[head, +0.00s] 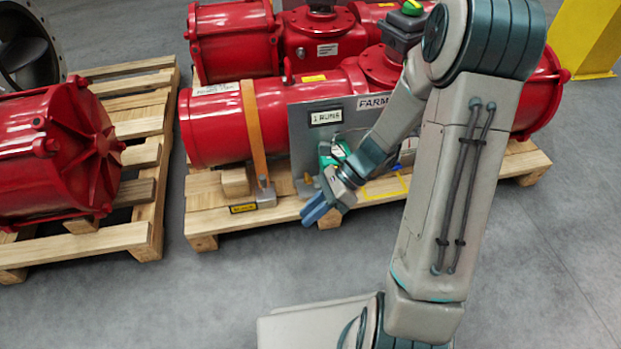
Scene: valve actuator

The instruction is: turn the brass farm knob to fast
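A grey upright panel (300,138) stands on the wooden pallet in front of a red actuator. It carries a plate reading "1 RUNS" (326,117) and a partly covered plate beginning "FARM" (374,102). My gripper (321,208), with blue fingers, is in front of the panel's lower part, pointing down and left. I see nothing held in it. The fingers are small and seen at an angle, so their opening is unclear.
Red actuators (215,125) lie on the pallet (210,222), one with an orange strap (254,130). Another red actuator (55,155) lies on the left pallet (150,190). A yellow outline (388,192) marks the pallet right of my gripper. The grey floor in front is clear.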

